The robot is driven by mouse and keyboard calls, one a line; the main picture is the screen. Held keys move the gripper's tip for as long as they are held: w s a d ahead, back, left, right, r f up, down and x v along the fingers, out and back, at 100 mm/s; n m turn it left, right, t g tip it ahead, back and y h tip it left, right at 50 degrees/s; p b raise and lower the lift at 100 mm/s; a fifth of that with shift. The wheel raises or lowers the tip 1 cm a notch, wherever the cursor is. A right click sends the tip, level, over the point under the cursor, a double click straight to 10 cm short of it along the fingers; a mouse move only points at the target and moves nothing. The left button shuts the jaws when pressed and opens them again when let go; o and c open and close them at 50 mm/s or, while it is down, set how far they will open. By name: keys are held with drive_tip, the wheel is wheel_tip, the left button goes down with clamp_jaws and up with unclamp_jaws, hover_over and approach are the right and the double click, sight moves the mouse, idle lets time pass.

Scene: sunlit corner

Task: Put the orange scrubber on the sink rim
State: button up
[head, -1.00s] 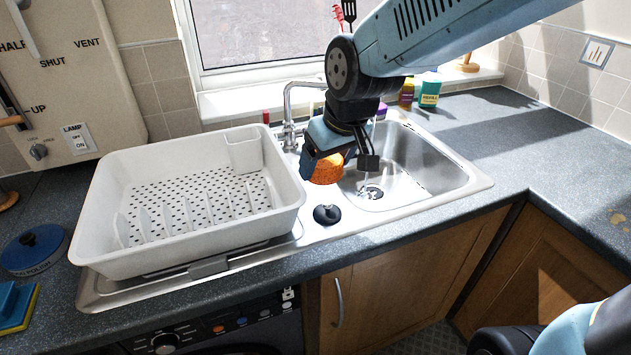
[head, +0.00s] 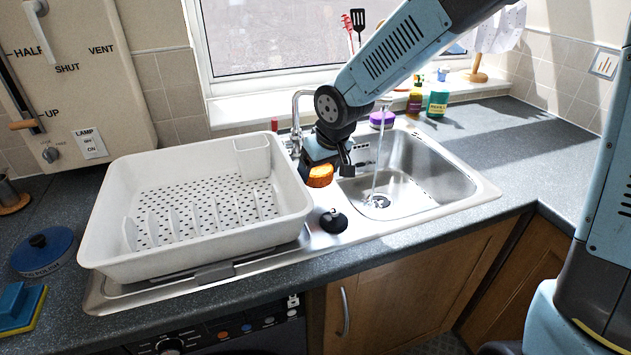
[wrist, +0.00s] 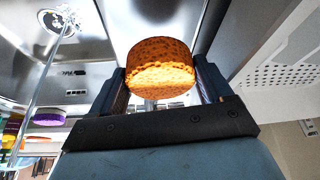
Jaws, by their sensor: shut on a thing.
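The orange scrubber (head: 320,175) is a short round sponge-like block. My gripper (head: 326,168) is shut on it, just left of the sink basin and above the steel rim. In the wrist view the orange scrubber (wrist: 160,68) sits between the two fingers of my gripper (wrist: 160,88). The sink rim (head: 357,226) is bright steel and runs round the basin (head: 425,185). I cannot tell whether the scrubber touches the rim.
A white dish rack (head: 295,218) stands close on the left. A black plug (head: 333,222) lies on the rim in front. Water runs from the tap (head: 296,110) into the basin.

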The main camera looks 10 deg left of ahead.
sight(318, 194)
drive_tip(key=shift+w+a+f, duration=0.2)
drive_tip(key=shift+w+f, duration=0.15)
drive_tip(key=shift+f, duration=0.15)
drive_tip(key=shift+w+a+f, duration=0.15)
drive_tip(key=shift+w+f, duration=0.2)
drive_tip(key=shift+f, duration=1.65)
drive_tip(key=shift+f, duration=0.1)
drive_tip(key=o, duration=0.7)
drive_tip(key=shift+w, duration=0.1)
drive_tip(key=shift+o, duration=0.2)
drive_tip(key=v, duration=1.2)
drive_tip(key=shift+d, duration=0.15)
